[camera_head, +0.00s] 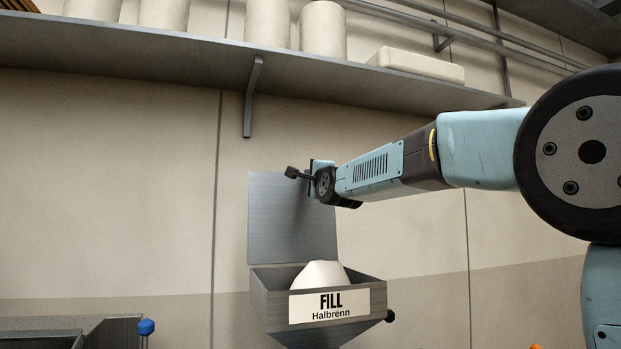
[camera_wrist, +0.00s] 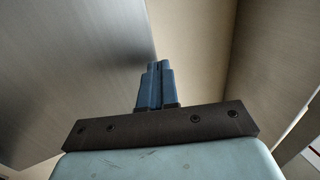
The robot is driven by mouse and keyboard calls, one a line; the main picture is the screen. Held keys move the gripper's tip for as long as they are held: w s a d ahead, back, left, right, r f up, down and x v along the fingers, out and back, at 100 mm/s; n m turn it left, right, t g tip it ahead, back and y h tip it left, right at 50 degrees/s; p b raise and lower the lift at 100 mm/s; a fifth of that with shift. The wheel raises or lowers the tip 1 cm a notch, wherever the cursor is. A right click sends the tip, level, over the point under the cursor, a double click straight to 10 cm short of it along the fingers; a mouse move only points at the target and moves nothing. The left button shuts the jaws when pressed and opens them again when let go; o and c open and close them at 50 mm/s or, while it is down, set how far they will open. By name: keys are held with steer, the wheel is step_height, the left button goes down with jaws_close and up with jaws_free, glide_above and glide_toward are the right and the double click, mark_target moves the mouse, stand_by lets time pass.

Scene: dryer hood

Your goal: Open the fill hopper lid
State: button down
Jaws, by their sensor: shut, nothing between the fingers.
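The fill hopper (camera_head: 270,305) is a grey metal box on the wall with a white label reading "FILL Halbrenn". Its lid (camera_head: 275,225) stands upright at the back edge, and the box is open at the top. A pale mound (camera_head: 320,275) shows inside. My gripper (camera_head: 318,165) is by the lid's upper right part; its own arm partly hides its fingers there. In the wrist view my gripper's blue fingers (camera_wrist: 157,68) are together and empty. A grey brushed-metal surface, seemingly the lid (camera_wrist: 70,70), fills the left of that view. I cannot tell whether they touch.
A shelf (camera_head: 150,62) with pale canisters (camera_head: 267,22) and a flat pale block (camera_head: 415,64) runs above. A shelf bracket (camera_head: 252,95) hangs above the lid. A blue knob (camera_head: 146,327) stands at lower left. The wall left of the hopper is clear.

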steer(key=s+d+r, duration=0.1)
steer(key=s+d, duration=0.4)
steer(key=s, duration=0.6)
steer(key=shift+s+r, duration=0.3)
steer(key=shift+s, duration=0.1)
steer(key=s+d+f+n+g+h, duration=0.25)
steer(key=s+d+f, duration=0.2)
steer(key=f, duration=0.35)
steer(key=s+d+f+n+g+h, duration=0.1)
steer(key=s+d+f+n+g, duration=0.25)
steer(key=d+f, duration=0.35)
steer(key=s+d+f+n+g+h, duration=0.2)
steer(key=s+d+f, duration=0.2)
steer(key=f, duration=0.5)
steer(key=s+d+f+n+g+h, duration=0.1)
steer(key=s+d+f+n+g, duration=0.1)
steer(key=s+f, duration=0.6)
steer(key=s+d+f+n+g+h, duration=0.1)
steer(key=s+d+f+n+g, duration=0.2)
steer(key=s+d+f, duration=0.3)
steer(key=s+f+g, duration=0.1)
steer(key=s+f, duration=0.2)
steer(key=s, duration=0.1)
steer(key=shift+d+f, duration=0.25)
steer(key=shift+d, duration=0.1)
steer(key=shift+w+a+n+h, duration=0.1)
steer(key=shift+a+n+h, duration=0.1)
steer(key=shift+n+h, duration=0.1)
